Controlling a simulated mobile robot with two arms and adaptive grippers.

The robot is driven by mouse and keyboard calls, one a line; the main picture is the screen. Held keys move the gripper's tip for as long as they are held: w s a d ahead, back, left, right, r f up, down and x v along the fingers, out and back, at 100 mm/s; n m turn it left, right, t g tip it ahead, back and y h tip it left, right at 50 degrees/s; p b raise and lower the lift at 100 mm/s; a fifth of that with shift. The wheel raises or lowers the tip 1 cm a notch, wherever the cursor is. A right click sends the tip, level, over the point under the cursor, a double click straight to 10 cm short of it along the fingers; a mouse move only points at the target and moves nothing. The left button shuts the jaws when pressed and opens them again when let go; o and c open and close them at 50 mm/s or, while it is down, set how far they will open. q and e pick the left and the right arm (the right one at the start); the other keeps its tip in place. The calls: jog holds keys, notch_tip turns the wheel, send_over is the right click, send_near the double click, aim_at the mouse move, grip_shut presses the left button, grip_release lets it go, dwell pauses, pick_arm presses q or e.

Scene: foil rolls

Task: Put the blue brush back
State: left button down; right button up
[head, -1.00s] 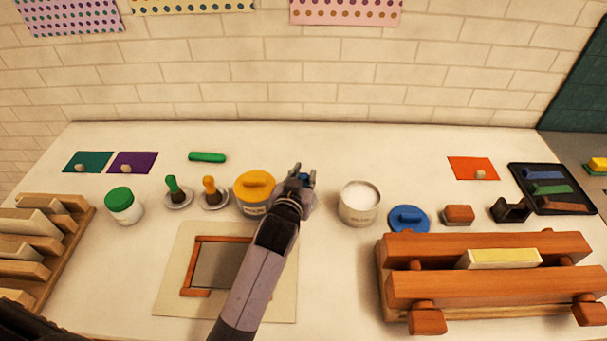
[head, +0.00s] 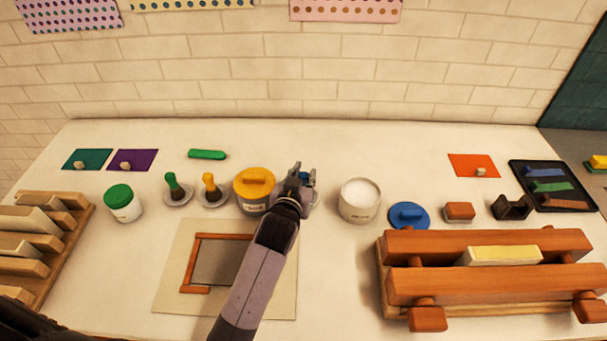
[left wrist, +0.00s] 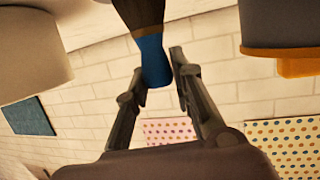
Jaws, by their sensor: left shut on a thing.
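My left gripper (head: 302,178) is over the middle of the table, just right of the yellow-lidded jar (head: 254,190). In the left wrist view my left gripper (left wrist: 156,76) is shut on the blue brush (left wrist: 153,58), whose blue end is between the fingers, with a dark part beyond it. In the head view only a bit of blue shows at the fingers. A grey shape below the gripper is mostly hidden; I cannot tell whether the brush touches it. A green brush (head: 173,185) and a yellow brush (head: 210,187) stand on saucers to the left. My right gripper is out of view.
An open white jar (head: 360,203) stands close right of the gripper, with a blue lid (head: 408,216) beside it. A wooden press (head: 480,248) fills the front right. A framed board (head: 195,265) lies in front, and a green-lidded jar (head: 122,203) stands left.

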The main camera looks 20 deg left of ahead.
pick_arm(q)
jog(key=shift+f, duration=0.4)
dwell(0.4)
jog(key=c, duration=1.3)
grip_release()
jog(key=o, duration=0.5)
